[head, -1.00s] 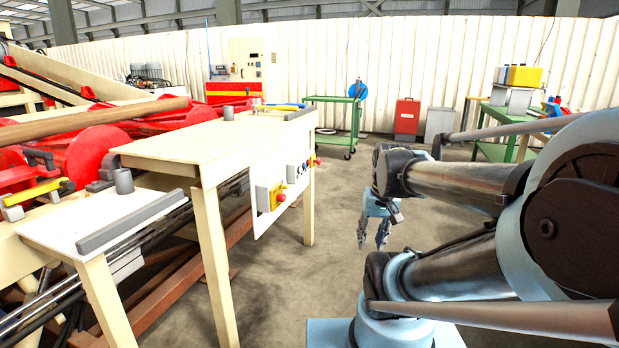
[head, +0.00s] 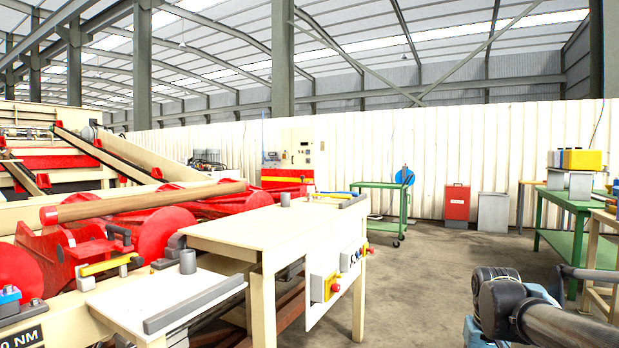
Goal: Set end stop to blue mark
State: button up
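No part is clearly marked as the end stop, and I cannot make out a blue mark. A clamp-like fitting with a yellow bar (head: 108,264) and a dark handle sits beside the red rollers at left. My gripper (head: 478,335) is at the bottom right, below my dark wrist. Only its light-blue upper part shows. The fingers are cut off by the frame's lower edge, so their opening is hidden. It is apart from the machine, across open floor from the cream table.
The cream table (head: 285,222) has control boxes with red buttons (head: 335,287) on its side. A lower white shelf (head: 120,292) carries a grey bar. A green cart (head: 380,186) and a red cabinet (head: 457,203) stand behind. A green bench (head: 560,240) is at right. Floor between is clear.

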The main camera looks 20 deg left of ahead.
aim_at(270, 178)
jog(key=z, duration=0.6)
jog(key=k, duration=0.8)
jog(key=z, duration=0.9)
jog(key=k, duration=0.3)
jog(key=u, duration=0.05)
jog(key=i, duration=1.15)
jog(key=u, duration=0.5)
jog(key=i, duration=1.15)
jog(key=u, duration=0.35)
jog(key=i, duration=1.1)
jog(key=u, duration=0.2)
jog(key=i, duration=1.1)
jog(key=u, duration=0.3)
jog(key=i, duration=2.2)
jog(key=u, duration=0.2)
